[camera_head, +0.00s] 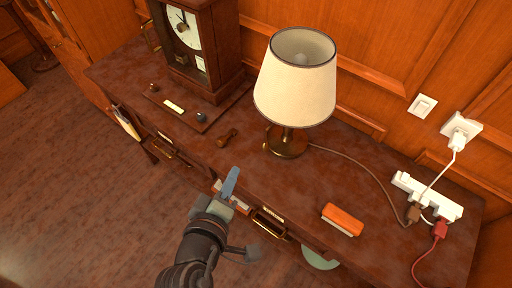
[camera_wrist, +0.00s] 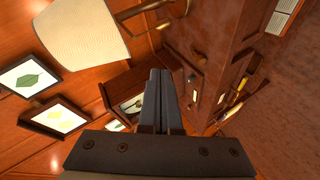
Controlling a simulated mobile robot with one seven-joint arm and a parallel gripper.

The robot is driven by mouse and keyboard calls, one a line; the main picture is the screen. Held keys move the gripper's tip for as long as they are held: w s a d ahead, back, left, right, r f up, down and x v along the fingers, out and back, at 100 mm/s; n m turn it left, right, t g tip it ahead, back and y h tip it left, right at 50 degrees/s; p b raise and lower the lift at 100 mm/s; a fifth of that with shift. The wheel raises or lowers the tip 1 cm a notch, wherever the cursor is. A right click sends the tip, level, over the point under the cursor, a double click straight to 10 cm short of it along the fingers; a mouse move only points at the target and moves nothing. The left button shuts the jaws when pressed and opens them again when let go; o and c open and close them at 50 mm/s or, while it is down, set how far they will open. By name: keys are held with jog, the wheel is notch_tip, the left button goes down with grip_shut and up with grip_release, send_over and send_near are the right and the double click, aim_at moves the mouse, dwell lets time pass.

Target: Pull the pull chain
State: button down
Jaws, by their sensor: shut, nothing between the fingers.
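The bulb inside looks unlit. A small brass bit (camera_head: 266,144) shows at the left of the base; I cannot tell whether it is the end of the pull chain. No chain is clearly visible below the shade. My gripper (camera_head: 231,180) is shut and empty, over the desk's front edge, left of and nearer than the lamp. In the wrist view its fingers (camera_wrist: 166,78) are together, apart from the shade (camera_wrist: 82,32) at upper left.
An orange brush-like block (camera_head: 342,219), a lamp cord and a white power strip (camera_head: 427,195) occupy the right side.

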jog(key=shift+w, duration=0.1)
jog(key=p, duration=0.1)
send_near(265, 141)
jog(key=w+a+f, duration=0.1)
jog(key=w+a, duration=0.2)
jog(key=w, duration=0.1)
jog(key=w+d+f, duration=0.2)
jog(key=f, duration=0.1)
jog(key=shift+d+p, duration=0.4)
